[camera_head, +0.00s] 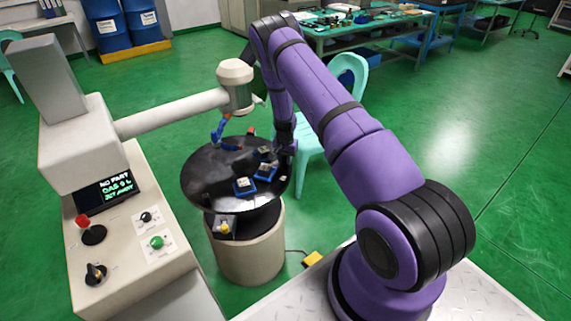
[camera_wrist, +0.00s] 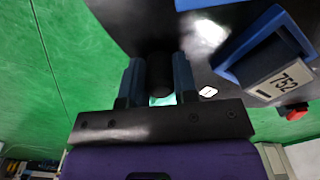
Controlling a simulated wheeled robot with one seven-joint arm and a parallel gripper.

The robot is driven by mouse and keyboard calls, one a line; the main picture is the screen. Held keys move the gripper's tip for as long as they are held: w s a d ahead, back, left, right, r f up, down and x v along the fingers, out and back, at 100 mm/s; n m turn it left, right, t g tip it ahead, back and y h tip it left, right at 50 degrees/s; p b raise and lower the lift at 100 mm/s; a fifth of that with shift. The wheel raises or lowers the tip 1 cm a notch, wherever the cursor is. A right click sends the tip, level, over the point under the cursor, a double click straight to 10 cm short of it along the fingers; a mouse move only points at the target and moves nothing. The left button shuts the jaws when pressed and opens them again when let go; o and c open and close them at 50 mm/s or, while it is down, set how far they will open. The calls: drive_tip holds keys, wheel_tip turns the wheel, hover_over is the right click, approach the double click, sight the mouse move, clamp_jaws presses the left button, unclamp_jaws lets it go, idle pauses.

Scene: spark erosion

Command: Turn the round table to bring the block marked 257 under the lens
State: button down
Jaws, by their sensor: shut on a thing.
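In the wrist view a block (camera_wrist: 281,82) in a blue holder reads 752, with a bar beneath the digits; I cannot make out 257 anywhere. The lens head (camera_head: 235,84) hangs on a cream arm above the table's back. My gripper (camera_wrist: 160,83) is shut on a dark upright post (camera_wrist: 160,74) at the table's rim; in the head view it is at the table's right edge.
The cream machine at left has a screen (camera_head: 104,190) reading NO PART, a red knob (camera_head: 83,222) and a green button (camera_head: 157,242). A pale green chair (camera_head: 310,140) stands close behind my gripper. A yellow item (camera_head: 312,258) lies on the floor.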

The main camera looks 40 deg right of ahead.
drive_tip(key=shift+w+d+n, duration=0.3)
drive_tip(key=shift+w+n, duration=0.15)
drive_tip(key=shift+w, duration=0.3)
drive_tip(key=shift+w+d+n, duration=0.25)
drive_tip(key=shift+w+n, duration=0.25)
drive_tip(key=shift+w, duration=0.3)
drive_tip(key=shift+w+d+n, duration=0.3)
drive_tip(key=shift+w+n, duration=0.15)
drive_tip(key=shift+w, duration=0.3)
drive_tip(key=c, duration=0.9)
unclamp_jaws()
drive_tip(key=shift+r, duration=3.75)
